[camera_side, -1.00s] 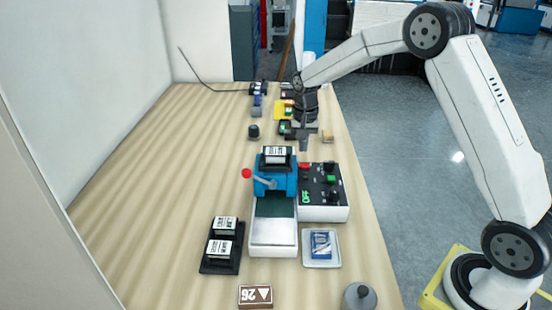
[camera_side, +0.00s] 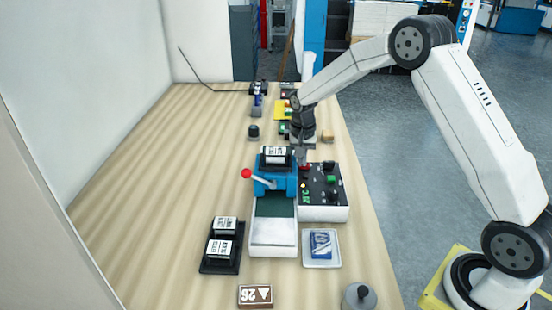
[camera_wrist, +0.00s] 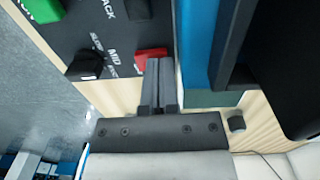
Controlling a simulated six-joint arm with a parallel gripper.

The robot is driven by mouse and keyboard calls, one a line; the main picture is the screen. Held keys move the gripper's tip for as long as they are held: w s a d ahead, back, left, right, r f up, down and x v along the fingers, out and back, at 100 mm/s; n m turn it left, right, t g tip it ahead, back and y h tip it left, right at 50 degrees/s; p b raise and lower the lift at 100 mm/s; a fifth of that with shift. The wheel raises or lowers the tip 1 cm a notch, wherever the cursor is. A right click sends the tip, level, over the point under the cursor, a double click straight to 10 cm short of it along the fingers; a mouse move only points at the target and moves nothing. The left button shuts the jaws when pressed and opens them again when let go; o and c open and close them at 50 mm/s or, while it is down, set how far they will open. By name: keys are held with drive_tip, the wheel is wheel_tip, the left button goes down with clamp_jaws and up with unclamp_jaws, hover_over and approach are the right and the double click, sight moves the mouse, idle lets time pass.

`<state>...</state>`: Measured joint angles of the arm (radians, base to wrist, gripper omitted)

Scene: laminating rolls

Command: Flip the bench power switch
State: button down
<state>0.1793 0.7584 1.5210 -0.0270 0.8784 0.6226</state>
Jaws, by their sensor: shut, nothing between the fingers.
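A white control box with a black top panel (camera_side: 318,183) stands right of the blue laminating machine. A red rocker switch (camera_wrist: 151,54) sits near the panel's far edge, with a black knob (camera_wrist: 84,65) and a green button (camera_wrist: 40,10); the green button also shows in the side view (camera_side: 330,180). A small green readout (camera_side: 306,197) is lit, too small to read surely. My gripper (camera_side: 302,160) is shut and empty, pointing down at the red switch. In the wrist view its fingertips (camera_wrist: 160,65) are right beside the switch; I cannot tell whether they touch.
The blue machine (camera_side: 275,178) with a red-ball lever (camera_side: 247,173) stands close left of my gripper. The left bench is clear.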

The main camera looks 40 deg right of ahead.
drive_tip(key=shift+f+g+h, duration=0.4)
drive_tip(key=shift+f, duration=0.15)
drive_tip(key=shift+s, duration=0.15)
drive_tip(key=shift+s+d+r, duration=0.15)
drive_tip(key=shift+s+d, duration=0.3)
drive_tip(key=shift+d, duration=0.15)
wheel_tip(320, 180, up, 15)
drive_tip(key=w+a, duration=0.1)
drive_tip(key=shift+w+a, duration=0.15)
drive_tip(key=shift+w, duration=0.2)
idle(0.5)
idle(0.3)
